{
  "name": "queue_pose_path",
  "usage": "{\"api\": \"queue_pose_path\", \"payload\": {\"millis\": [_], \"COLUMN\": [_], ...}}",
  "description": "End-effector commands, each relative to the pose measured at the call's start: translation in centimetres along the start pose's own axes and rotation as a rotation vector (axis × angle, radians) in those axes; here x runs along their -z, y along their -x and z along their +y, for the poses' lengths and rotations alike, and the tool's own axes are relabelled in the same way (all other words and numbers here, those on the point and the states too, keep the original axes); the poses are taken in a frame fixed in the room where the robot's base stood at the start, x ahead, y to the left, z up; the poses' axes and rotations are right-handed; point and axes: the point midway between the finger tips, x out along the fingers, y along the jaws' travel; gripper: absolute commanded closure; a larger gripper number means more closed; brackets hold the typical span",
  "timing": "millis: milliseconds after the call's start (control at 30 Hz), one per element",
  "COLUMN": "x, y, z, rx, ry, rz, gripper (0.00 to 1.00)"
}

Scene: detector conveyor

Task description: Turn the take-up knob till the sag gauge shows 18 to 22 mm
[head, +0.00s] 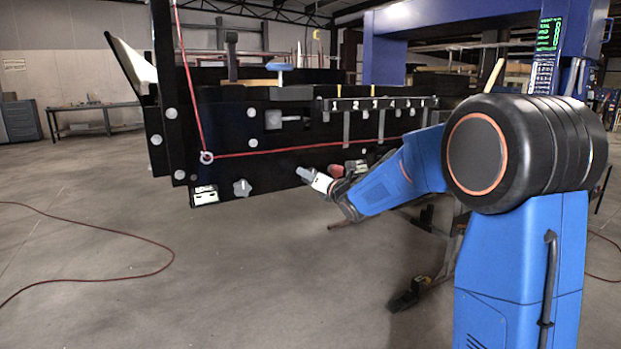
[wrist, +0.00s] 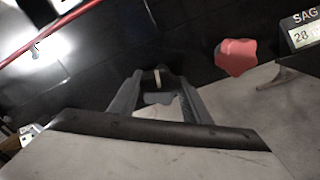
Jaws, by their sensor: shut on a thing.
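My gripper (wrist: 160,82) is shut on a dark knob (wrist: 157,77) with a pale mark on its face, on the black side of the conveyor frame. In the head view my gripper (head: 303,174) reaches the lower edge of the frame, and I cannot make out the held knob there. The sag gauge (wrist: 304,35) is at the upper right of the wrist view. Its number looks like 20 or 28; the second digit is too small to be sure. A red knob (wrist: 236,57) sits between my gripper and the gauge, apart from the fingers.
A red cord (head: 280,151) runs along the frame from a ring. Numbered tabs (head: 375,104) line the upper side.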

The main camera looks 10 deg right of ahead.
Motion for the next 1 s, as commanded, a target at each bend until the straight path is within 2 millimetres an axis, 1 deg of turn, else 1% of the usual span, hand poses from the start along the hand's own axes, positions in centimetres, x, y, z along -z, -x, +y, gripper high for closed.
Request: {"api": "queue_pose_path", "payload": {"millis": [1000], "x": [0.07], "y": [0.02], "z": [-0.15], "rx": [0.002], "ry": [-0.963], "rz": [0.000], "gripper": [0.79]}}
